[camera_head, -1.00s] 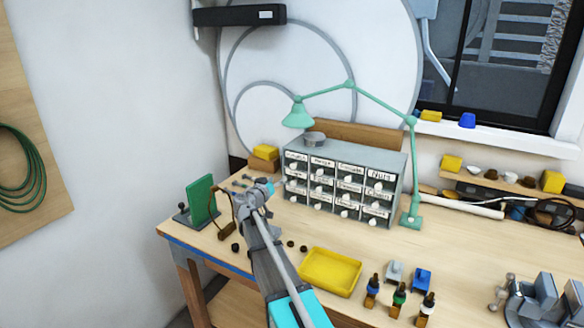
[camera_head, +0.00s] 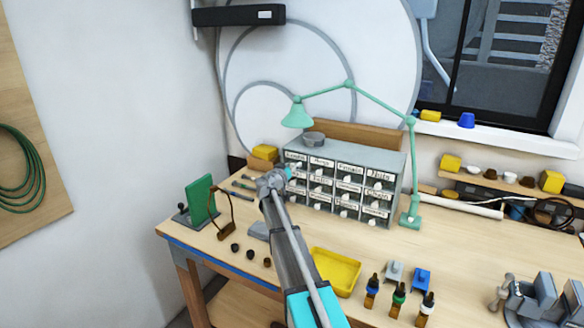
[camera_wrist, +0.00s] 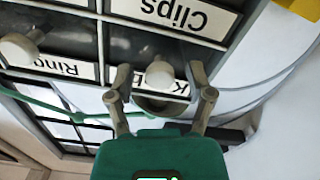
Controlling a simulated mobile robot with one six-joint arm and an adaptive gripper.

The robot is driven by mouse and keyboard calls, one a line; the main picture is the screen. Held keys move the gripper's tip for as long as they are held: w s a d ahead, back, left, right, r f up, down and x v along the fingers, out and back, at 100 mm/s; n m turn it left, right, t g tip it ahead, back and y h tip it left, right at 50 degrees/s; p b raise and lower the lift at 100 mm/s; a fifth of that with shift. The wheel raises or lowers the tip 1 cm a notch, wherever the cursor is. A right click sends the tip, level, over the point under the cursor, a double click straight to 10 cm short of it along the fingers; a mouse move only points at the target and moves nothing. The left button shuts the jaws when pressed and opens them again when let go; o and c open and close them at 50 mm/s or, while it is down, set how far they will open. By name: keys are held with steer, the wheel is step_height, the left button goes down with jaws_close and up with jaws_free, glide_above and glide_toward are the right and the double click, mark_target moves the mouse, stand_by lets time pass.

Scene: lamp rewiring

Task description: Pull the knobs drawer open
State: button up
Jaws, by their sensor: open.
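The drawer cabinet (camera_head: 393,167) stands at the back of the bench, its labelled drawers shut in the head view. In the wrist view, which is upside down, a drawer label (camera_wrist: 179,88) starts with K and is partly covered; I take this as the knobs drawer. Its round white knob (camera_wrist: 160,74) lies between the two fingers of my gripper (camera_wrist: 160,84). The fingers are open, one on each side of the knob, with gaps visible. In the head view my gripper (camera_head: 289,173) is at the cabinet's left column, hiding part of it.
The clips drawer label (camera_wrist: 170,14) and a ring drawer label (camera_wrist: 56,66) are close by. The green lamp (camera_head: 411,170) stands at the cabinet's right. A yellow tray (camera_head: 335,272) and small bottles (camera_head: 372,290) are in front. A green board (camera_head: 201,198) stands left.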

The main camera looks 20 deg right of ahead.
steer(key=shift+w+d, duration=0.1)
steer(key=shift+d, duration=0.05)
jaws_close()
stand_by(0.4)
steer(key=v, duration=1)
jaws_free()
